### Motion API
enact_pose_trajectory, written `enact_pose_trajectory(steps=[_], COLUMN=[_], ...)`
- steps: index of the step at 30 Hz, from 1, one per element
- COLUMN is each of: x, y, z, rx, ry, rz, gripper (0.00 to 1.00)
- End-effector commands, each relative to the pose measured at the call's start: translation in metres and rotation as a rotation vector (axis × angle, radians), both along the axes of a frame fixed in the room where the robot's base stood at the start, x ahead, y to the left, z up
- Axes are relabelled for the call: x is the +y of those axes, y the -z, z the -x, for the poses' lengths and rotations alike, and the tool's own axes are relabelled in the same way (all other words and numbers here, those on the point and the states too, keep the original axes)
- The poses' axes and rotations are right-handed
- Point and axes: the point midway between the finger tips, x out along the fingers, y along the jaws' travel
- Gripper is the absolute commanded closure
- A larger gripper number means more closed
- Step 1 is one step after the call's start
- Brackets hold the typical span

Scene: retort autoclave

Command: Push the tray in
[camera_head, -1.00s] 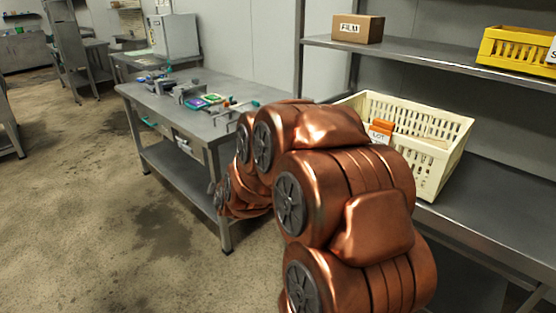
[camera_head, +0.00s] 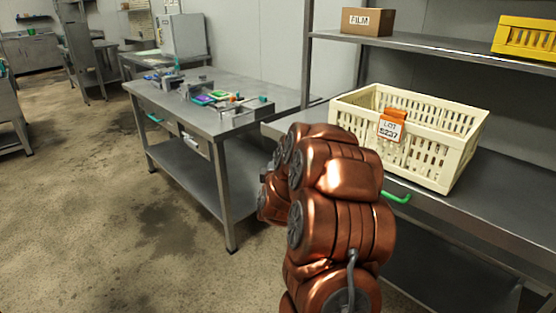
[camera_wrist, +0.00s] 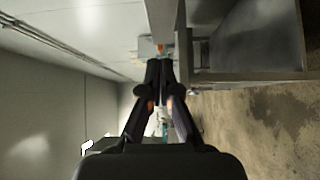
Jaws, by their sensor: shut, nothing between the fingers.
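No pulled-out tray can be told for sure in these views. A cream slatted crate (camera_head: 455,160) with an orange clip and a "LOT 5237" label stands on the steel shelf bench at right. A green handle (camera_head: 396,197) shows at that bench's front edge, beside my arm; what it belongs to is hidden. My gripper (camera_wrist: 160,64) shows in the wrist view with its dark fingertips together and nothing between them. A grey metal edge (camera_wrist: 162,22) lies just beyond the fingertips; I cannot tell if they touch. In the head view my arm hides the gripper.
A steel table (camera_head: 222,120) with small tools and a drawer (camera_head: 192,142) stands at left. A "FILM" box (camera_head: 368,21) and a yellow crate (camera_head: 525,38) sit on the upper shelf (camera_head: 440,52). The concrete floor (camera_head: 90,200) at left is open.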

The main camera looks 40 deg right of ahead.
Motion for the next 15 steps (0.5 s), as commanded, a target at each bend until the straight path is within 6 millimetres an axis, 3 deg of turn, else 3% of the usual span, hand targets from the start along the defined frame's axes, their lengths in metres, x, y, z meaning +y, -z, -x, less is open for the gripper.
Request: enact_pose_trajectory(steps=[15], x=[-0.043], y=[0.002], z=[-0.048], rx=[0.002], ry=[-0.001], rz=[-0.004], gripper=[1.0])
